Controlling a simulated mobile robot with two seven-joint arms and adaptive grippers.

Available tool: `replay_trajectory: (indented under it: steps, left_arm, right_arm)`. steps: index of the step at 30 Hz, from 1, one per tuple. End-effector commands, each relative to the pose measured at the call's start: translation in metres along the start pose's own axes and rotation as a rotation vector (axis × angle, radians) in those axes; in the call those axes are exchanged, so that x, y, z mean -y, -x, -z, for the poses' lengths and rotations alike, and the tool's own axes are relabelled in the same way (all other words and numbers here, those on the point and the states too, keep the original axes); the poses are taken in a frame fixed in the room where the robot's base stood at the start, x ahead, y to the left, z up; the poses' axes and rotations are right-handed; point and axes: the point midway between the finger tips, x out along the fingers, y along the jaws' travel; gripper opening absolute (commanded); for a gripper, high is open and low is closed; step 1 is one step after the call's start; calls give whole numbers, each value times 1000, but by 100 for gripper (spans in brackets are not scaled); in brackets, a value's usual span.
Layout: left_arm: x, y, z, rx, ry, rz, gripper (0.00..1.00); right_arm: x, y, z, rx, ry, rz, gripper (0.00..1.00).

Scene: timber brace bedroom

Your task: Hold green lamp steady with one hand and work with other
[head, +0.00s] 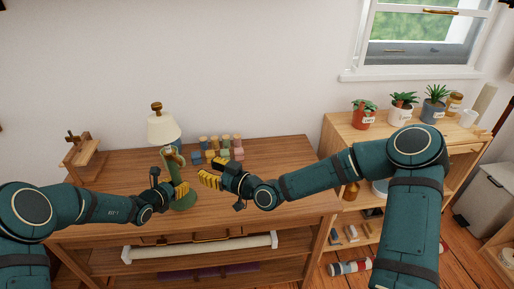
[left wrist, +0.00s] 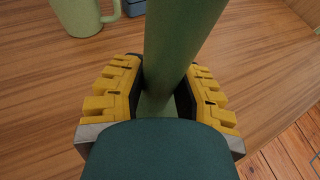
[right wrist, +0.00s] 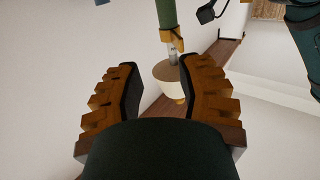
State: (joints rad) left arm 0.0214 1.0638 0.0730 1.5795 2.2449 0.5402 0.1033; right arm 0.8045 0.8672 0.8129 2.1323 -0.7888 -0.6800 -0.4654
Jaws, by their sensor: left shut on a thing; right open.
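The green lamp (head: 173,160) stands on the wooden desk with a cream shade (head: 162,128) and a brass knob on top. My left gripper (head: 181,190) is shut on its green stem, low down; the stem (left wrist: 182,45) passes between the yellow fingers in the left wrist view. My right gripper (head: 207,172) is open and empty, to the right of the lamp and apart from it. In the right wrist view the lamp appears upside down: its shade (right wrist: 164,77) shows beyond the open fingers, with a brass collar (right wrist: 172,40) and pale fitting beside it.
Several small coloured jars (head: 222,148) stand behind my right gripper. A wooden stand (head: 83,152) is at the desk's left. A green mug (left wrist: 82,14) is near the stem. A shelf unit (head: 350,130) with potted plants stands right. The desk's front right (head: 300,205) is clear.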

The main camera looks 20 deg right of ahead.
Motion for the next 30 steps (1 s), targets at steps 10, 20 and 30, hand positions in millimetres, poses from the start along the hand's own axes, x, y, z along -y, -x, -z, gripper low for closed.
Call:
replay_trajectory:
  steps: [10, 20, 30]
  left_arm:
    - [0, 0, 0, 0, 0, -1, 0]
    - [-1, 0, 0, 0, 0, -1, 0]
    - [-1, 0, 0, 0, 0, -2, 0]
  right_arm:
    - [-46, -7, -38, 116, -72, -69, 37]
    - [-100, -5, -62, 206, -128, -163, 37]
    - [-160, 4, -67, 264, -168, -277, 37]
